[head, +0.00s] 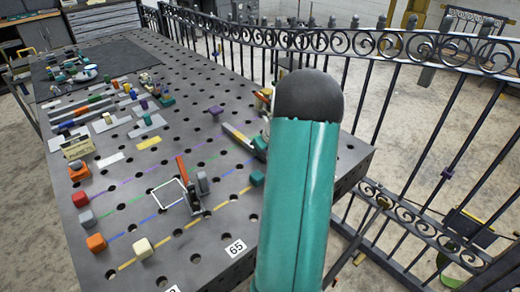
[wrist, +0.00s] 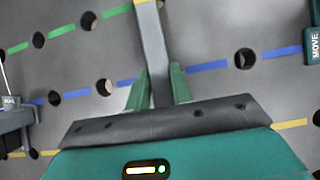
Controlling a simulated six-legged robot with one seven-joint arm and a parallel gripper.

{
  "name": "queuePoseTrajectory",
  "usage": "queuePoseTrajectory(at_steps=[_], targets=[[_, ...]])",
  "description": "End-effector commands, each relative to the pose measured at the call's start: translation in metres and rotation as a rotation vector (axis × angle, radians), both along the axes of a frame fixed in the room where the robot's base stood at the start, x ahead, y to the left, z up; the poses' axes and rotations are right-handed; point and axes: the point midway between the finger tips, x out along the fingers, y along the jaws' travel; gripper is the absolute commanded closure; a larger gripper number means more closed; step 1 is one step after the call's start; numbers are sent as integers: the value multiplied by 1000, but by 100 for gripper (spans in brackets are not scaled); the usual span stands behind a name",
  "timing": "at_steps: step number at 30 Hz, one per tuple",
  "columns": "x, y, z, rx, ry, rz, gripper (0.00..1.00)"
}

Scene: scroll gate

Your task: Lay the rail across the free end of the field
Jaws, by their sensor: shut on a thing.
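The rail (wrist: 152,40) is a slim grey bar with a yellowish far end. In the wrist view it sticks out ahead of my gripper (wrist: 160,88), whose green fingers are shut on its near part. It appears above the board, crossing over the blue line. In the head view the rail (head: 237,135) shows just left of my green arm, which hides most of the gripper. The field is a set of coloured lines on the holed table (head: 215,228). Blocks stand at its left end: red (head: 80,199), grey (head: 87,219), orange (head: 96,242) and cream (head: 143,247).
A grey device (head: 201,184) with a red bar and white square frame stands mid-field; part of it shows in the wrist view (wrist: 14,122). A teal block (head: 257,178) marked MOVE (wrist: 314,45) sits at right. Several blocks and trays crowd the far left. A railing (head: 360,45) borders the table.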

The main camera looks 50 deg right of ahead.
Motion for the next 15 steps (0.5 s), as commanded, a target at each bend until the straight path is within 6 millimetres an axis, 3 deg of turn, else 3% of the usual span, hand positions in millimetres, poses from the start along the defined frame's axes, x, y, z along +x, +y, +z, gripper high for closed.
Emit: queuePoseTrajectory(at_steps=[11, 12, 15], targets=[[0, 0, -4, -2, -1, 0, 100], [0, -1, -4, -3, -1, 0, 72], [0, 0, -4, -2, -1, 0, 52]])
